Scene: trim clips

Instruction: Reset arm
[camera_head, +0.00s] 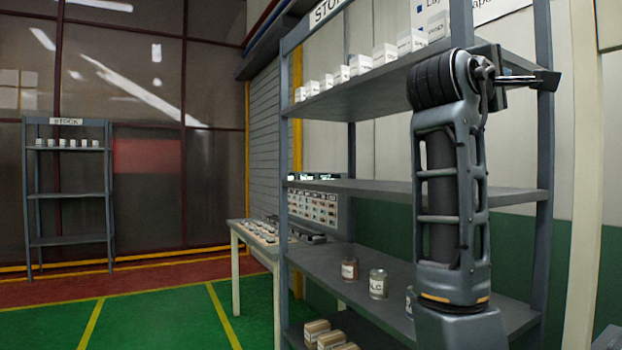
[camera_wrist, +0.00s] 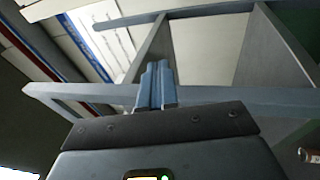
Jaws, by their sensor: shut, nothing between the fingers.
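My arm stands raised on the right of the head view, in front of a grey shelf rack (camera_head: 350,187). My gripper (camera_head: 545,80) is at its top end, in front of the upper part of the rack near a front post. In the wrist view my gripper (camera_wrist: 157,68) shows its two fingers together, shut and empty. Blue-grey rack beams show behind the fingers there. No trim clip can be made out.
White boxes (camera_head: 384,54) line the top shelf. Jars (camera_head: 377,283) stand on a lower shelf, with cartons (camera_head: 316,331) below. A table with small parts (camera_head: 262,233) is behind. A second rack (camera_head: 68,193) is far left; the green floor (camera_head: 160,318) between is clear.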

